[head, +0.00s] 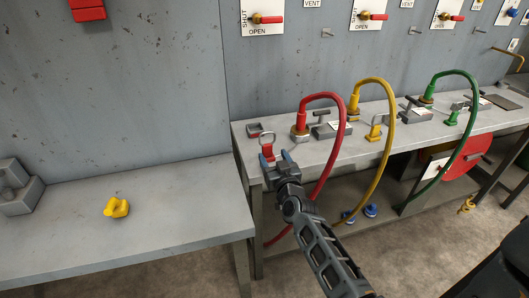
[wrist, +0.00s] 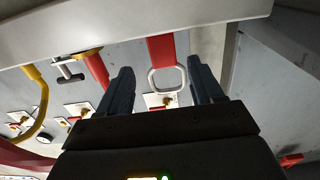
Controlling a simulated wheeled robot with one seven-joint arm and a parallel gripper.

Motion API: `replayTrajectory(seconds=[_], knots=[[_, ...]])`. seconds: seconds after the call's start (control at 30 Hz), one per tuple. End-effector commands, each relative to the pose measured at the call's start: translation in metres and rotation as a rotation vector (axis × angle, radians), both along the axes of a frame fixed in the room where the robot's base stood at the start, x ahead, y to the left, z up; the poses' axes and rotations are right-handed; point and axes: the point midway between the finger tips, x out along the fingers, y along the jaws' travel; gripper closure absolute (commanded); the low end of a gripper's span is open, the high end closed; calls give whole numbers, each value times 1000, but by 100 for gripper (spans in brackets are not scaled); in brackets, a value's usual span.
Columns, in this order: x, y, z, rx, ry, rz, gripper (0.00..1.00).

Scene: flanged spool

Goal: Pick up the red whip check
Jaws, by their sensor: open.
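The red whip check (head: 268,150) is near the front left corner of the right-hand workbench, with a red strap and a pale metal loop above it in the head view. In the wrist view, the red strap (wrist: 162,48) comes down from the bench edge at the top, and its metal loop lies between my fingers in the picture. My gripper (head: 276,159) is open and empty, at the bench corner close to the whip check. Its fingertips (wrist: 160,78) show on either side of the loop in the wrist view. I cannot tell the exact depth between them.
A red hose (head: 340,135) arches just right of my gripper, with yellow (head: 390,110) and green (head: 473,105) hoses beyond. A small red-grey block (head: 253,130) sits behind the whip check. The left bench (head: 170,215) is mostly clear, with a yellow piece (head: 116,207) on it.

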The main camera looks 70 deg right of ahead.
Motion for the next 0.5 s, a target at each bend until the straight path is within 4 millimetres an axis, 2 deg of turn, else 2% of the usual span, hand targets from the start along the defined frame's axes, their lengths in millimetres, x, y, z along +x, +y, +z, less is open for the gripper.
replayTrajectory(seconds=[0.5], knots=[[41, -40, -4, -1, 0, 0, 34]])
